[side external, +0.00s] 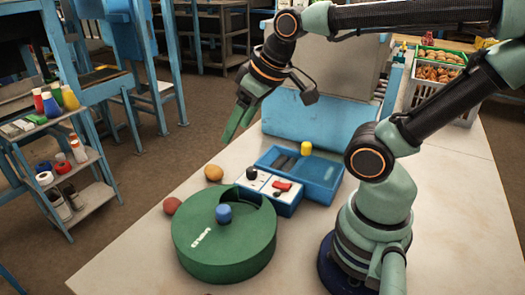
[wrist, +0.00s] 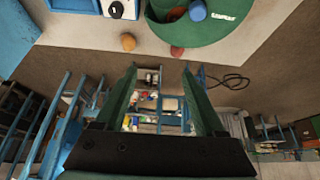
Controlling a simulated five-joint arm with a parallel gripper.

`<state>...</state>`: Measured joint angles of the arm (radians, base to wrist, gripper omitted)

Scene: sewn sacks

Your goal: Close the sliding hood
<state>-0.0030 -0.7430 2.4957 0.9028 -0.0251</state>
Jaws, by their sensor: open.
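The sliding hood appears to be the green round housing (side external: 205,245) on the pale table. In the wrist view the green housing (wrist: 230,25) and blue knob (wrist: 197,10) are at the top, partly cut off. My gripper (side external: 236,128) is open and empty, well above the table and behind the housing, touching nothing. Its two green fingers stand apart in the wrist view (wrist: 159,72).
A blue and white control box (side external: 284,204) with a black knob and red switch stands beside the housing. A blue tray (side external: 325,192) is behind it. A large blue-grey bin (side external: 318,122) stands behind.

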